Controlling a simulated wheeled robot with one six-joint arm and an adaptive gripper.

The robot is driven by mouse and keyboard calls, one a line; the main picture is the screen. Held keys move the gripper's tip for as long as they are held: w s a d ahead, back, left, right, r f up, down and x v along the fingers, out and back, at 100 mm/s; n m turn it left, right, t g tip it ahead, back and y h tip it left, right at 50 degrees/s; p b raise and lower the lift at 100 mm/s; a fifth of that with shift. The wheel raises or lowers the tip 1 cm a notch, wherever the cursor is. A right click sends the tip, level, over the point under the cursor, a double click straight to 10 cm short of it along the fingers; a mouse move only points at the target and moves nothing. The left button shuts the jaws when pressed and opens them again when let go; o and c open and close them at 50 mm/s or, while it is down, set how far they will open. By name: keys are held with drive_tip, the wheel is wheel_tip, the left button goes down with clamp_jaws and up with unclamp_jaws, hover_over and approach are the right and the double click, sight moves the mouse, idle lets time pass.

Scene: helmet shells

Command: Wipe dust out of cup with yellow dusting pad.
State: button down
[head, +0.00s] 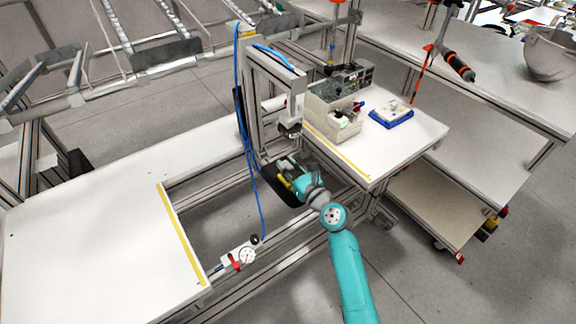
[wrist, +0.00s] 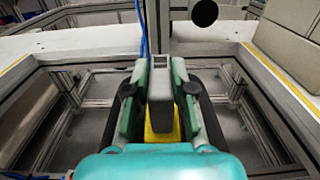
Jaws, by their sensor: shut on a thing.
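My gripper (head: 289,172) is low in the gap between the white benches, below the upright press-like frame. In the wrist view my gripper (wrist: 160,85) is shut on a grey block with yellow below it, which I take to be the yellow dusting pad (wrist: 161,126). Yellow also shows beside the fingers in the head view (head: 285,183). A dark rounded shape (head: 281,194), perhaps the cup, lies under and around my gripper. Its inside and any dust are hidden, and I cannot tell whether the pad touches it.
The grey upright frame (head: 253,115) with a blue hose stands close behind my gripper. A grey box (head: 325,98) and a blue-rimmed tray (head: 392,118) are on the right bench. The left bench (head: 80,235) is clear. A valve with a red lever (head: 240,258) sits on the lower rail.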

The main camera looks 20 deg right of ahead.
sight(292, 170)
drive_tip(key=shift+s+f, duration=0.1)
drive_tip(key=shift+f, duration=0.05)
drive_tip(key=shift+v, duration=1.7)
drive_tip(key=shift+w+a, duration=0.1)
drive_tip(key=shift+w, duration=0.35)
drive_tip(key=shift+x, duration=1.35)
drive_tip(key=shift+r, duration=2.35)
drive_tip(key=v, duration=1.5)
